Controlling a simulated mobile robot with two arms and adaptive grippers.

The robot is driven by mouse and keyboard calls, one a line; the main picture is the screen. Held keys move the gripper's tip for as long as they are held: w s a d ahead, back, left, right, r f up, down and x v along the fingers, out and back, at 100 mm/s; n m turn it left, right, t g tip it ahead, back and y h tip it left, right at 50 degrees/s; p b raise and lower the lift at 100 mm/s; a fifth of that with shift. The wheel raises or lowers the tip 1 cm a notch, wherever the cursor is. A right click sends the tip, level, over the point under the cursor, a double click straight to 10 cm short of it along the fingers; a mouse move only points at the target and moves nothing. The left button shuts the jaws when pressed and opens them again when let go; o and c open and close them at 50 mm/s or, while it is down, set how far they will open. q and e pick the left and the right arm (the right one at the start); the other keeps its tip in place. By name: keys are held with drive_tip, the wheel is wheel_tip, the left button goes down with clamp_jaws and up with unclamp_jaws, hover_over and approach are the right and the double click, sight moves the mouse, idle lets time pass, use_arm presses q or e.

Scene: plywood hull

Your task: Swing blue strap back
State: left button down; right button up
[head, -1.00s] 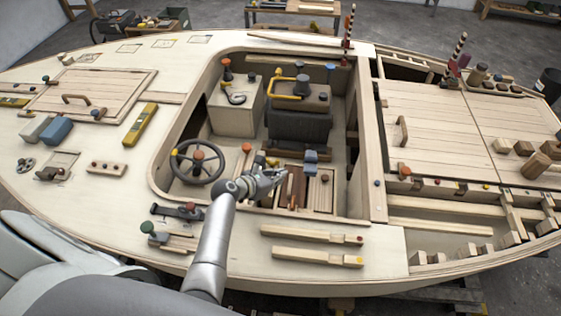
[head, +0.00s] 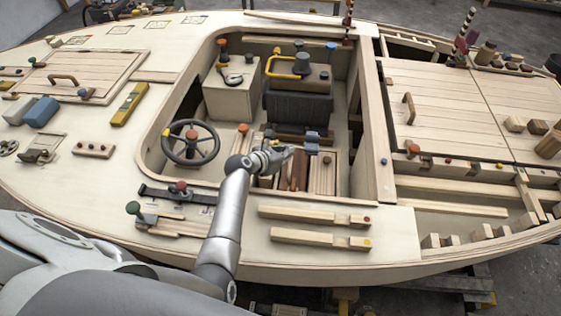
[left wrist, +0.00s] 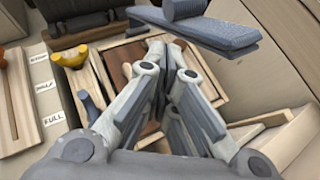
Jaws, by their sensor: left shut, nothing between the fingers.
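The blue strap (head: 312,140) is a short grey-blue bar with a raised block on it, inside the cockpit opening just right of my left gripper (head: 288,151). In the left wrist view the blue strap (left wrist: 220,33) runs across the top, beyond my fingertips. My left gripper (left wrist: 172,50) is shut and empty, its tips close to the strap; I cannot tell if they touch it. Below the strap is a wooden tray (left wrist: 255,130) with dark and light slats. My right gripper is not in view.
A steering wheel (head: 190,142) stands left of my arm. A dark box (head: 297,106) with a yellow handle (head: 288,66) is behind the strap. In the wrist view a yellow knob (left wrist: 70,55) stands beside a labelled lever panel (left wrist: 30,105). The cockpit walls surround this area.

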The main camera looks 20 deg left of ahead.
sight(312, 142)
use_arm(q)
drive_tip(key=w+b, duration=0.1)
drive_tip(key=w+d+b, duration=0.1)
drive_tip(key=w, duration=0.1)
drive_tip(key=w+b, duration=0.1)
drive_tip(key=b, duration=0.1)
drive_tip(key=shift+w+d+f, duration=0.25)
drive_tip(key=shift+w+f, duration=0.1)
drive_tip(key=shift+w, duration=0.05)
drive_tip(key=shift+w+r+p, duration=0.15)
drive_tip(key=shift+r+p, duration=0.05)
drive_tip(key=shift+p, duration=0.2)
drive_tip(key=shift+w+a+r, duration=0.1)
drive_tip(key=shift+r, duration=0.05)
